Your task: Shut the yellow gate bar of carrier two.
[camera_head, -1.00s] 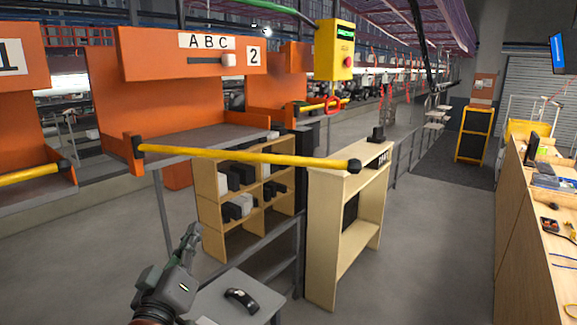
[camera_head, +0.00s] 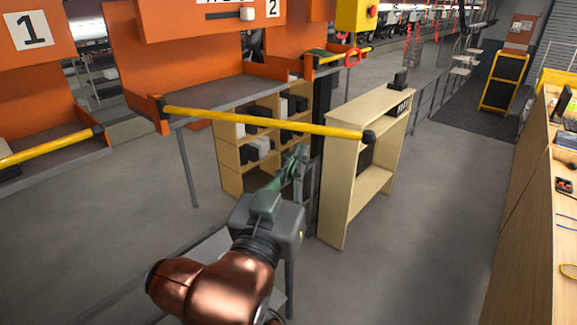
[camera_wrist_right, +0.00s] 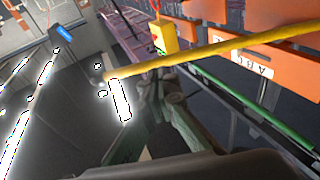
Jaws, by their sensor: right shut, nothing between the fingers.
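The yellow gate bar (camera_head: 255,121) of orange carrier two (camera_head: 160,62) is hinged at the carrier's left front post. It swings out to the right, away from the carrier front, with its black end knob (camera_head: 369,137) free in the air near the wooden shelf. My right gripper (camera_head: 301,152) is shut and empty, just below the bar's outer half. In the right wrist view the bar (camera_wrist_right: 215,52) crosses above the gripper fingers (camera_wrist_right: 150,95). I cannot tell whether they touch it. The carrier's right front post (camera_head: 311,66) stands behind. My left gripper is not in view.
A wooden shelf (camera_head: 355,120) stands to the right of my gripper. A cubby rack (camera_head: 243,180) with boxes is behind it. Carrier one (camera_head: 35,45) is at the left with its own yellow bar (camera_head: 45,147). A workbench (camera_head: 535,210) runs along the right edge.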

